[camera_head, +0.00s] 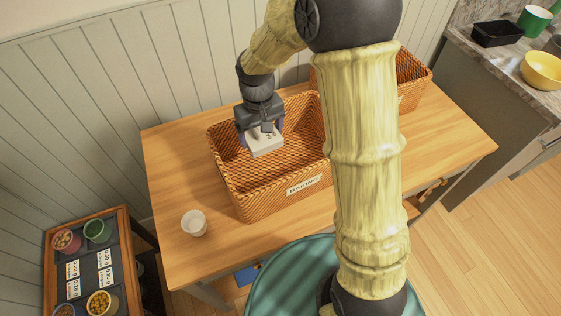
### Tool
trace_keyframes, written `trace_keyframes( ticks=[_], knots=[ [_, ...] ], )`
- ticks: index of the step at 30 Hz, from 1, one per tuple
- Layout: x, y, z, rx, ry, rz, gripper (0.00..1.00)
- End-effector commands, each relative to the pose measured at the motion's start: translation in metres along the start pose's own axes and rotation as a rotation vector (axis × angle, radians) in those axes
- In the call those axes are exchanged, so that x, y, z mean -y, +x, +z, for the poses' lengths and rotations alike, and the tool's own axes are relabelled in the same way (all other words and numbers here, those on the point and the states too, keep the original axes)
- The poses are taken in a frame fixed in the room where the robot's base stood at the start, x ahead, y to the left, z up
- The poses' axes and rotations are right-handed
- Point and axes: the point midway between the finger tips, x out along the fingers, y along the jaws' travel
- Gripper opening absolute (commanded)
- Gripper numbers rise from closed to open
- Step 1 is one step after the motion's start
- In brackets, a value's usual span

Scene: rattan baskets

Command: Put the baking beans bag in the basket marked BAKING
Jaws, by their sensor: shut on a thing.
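The basket marked BAKING (240,203) is an orange rattan basket on the wooden table, with a white label on its front wall. My gripper (263,138) is over the left back part of this basket. It is shut on a small whitish bag (266,148), taken to be the baking beans bag, with a darker print on it. The bag is inside the outline of the basket's opening. I cannot tell whether it touches the basket floor. My arm hides the right end of the basket.
A second rattan basket (413,72) stands at the right, partly behind my arm. A white cup (194,223) stands on the table (165,170) at the front left. A tray of small bowls (88,262) is at the lower left. A counter with a yellow bowl (541,70) is at the right.

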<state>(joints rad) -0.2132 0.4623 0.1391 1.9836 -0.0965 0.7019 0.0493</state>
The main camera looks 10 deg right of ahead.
Motion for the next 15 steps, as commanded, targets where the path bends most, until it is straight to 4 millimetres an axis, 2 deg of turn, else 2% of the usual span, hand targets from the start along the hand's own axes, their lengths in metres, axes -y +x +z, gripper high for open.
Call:
trace_keyframes(
  ticks=[2,15],
  knots=[
    [0.0,0.001,0.0,-0.001,-0.001,0.0,0.44],
    [0.001,0.062,0.0,0.001,-0.002,0.0,0.44]
  ],
)
